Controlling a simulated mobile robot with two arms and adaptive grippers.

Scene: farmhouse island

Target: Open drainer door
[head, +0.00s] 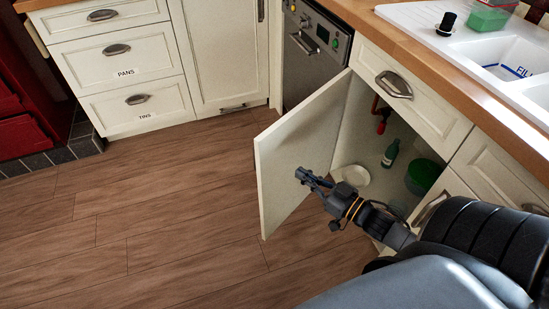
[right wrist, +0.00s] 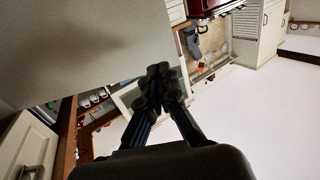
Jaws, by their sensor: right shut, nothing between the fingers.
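The cream drainer door (head: 300,148) under the sink counter stands wide open, swung out over the floor. Its plain inner face is towards my right arm. My right gripper (head: 305,178) is shut and empty, on the inner side of the door, with its fingertips in front of that face. I cannot tell whether they touch it. In the right wrist view the closed fingers (right wrist: 163,75) show beside a large pale panel (right wrist: 75,45), which looks like the door. My left gripper is not in view.
The open cupboard holds a green bottle (head: 390,153), a green tub (head: 423,176) and a pale bowl (head: 352,175). A drawer with a metal handle (head: 394,84) sits above. A dishwasher (head: 314,52) stands behind the door. The wooden floor (head: 150,225) to the left is clear.

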